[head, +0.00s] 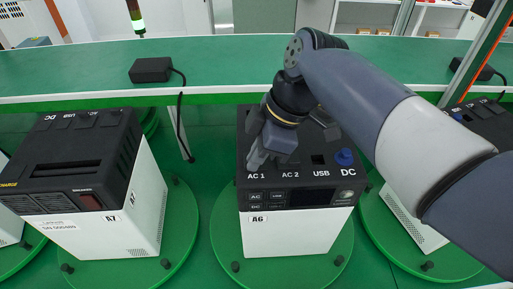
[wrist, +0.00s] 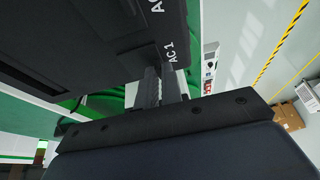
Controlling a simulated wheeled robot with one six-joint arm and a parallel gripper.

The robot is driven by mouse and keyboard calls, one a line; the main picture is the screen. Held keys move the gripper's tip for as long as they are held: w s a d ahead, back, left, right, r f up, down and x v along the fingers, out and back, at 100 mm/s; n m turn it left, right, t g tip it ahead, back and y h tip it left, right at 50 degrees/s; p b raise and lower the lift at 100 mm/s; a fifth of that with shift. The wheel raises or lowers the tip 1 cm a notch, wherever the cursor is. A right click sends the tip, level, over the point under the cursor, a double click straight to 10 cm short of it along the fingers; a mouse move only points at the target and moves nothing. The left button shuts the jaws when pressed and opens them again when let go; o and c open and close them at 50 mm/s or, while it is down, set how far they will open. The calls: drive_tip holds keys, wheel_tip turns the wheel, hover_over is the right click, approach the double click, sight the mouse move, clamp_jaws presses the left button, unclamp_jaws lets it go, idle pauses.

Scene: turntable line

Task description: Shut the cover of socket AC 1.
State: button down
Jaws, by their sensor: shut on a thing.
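The power unit A6 (head: 292,231) stands on a green turntable, with a white body and a black top. Its labels AC 1, AC 2, USB and DC run along the front of the top. My gripper (head: 257,162) reaches down to the AC 1 place at the left of this row. Its jaws are shut, with the AC 1 cover between them as far as I can tell. The fingers hide the cover and its socket, so its angle cannot be read. In the wrist view the fingers (wrist: 159,88) are close together beside the AC 1 label on the black top (wrist: 75,35).
The USB opening (head: 318,160) and a blue DC knob (head: 344,157) lie right of my gripper. Unit A7 (head: 85,190) stands left and another unit (head: 405,215) right. A green bench (head: 230,70) with a black adapter (head: 151,69) runs behind.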

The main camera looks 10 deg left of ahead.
drive_tip(key=shift+s, duration=0.1)
drive_tip(key=c, duration=1.6)
unclamp_jaws()
drive_tip(key=shift+s, duration=0.1)
drive_tip(key=shift+o, duration=0.2)
drive_tip(key=shift+r, duration=0.1)
drive_tip(key=v, duration=1)
drive_tip(key=shift+d+r+b, duration=0.25)
drive_tip(key=shift+r+b, duration=0.05)
drive_tip(key=shift+b, duration=0.15)
drive_tip(key=x, duration=0.3)
drive_tip(key=p+x, duration=0.1)
drive_tip(key=x, duration=0.3)
drive_tip(key=w+x, duration=0.1)
drive_tip(key=x, duration=0.2)
drive_tip(key=shift+a+f, duration=0.3)
drive_tip(key=shift+a, duration=0.05)
drive_tip(key=shift+w+a+p, duration=0.1)
drive_tip(key=shift+w+p, duration=0.25)
drive_tip(key=shift+w, duration=0.1)
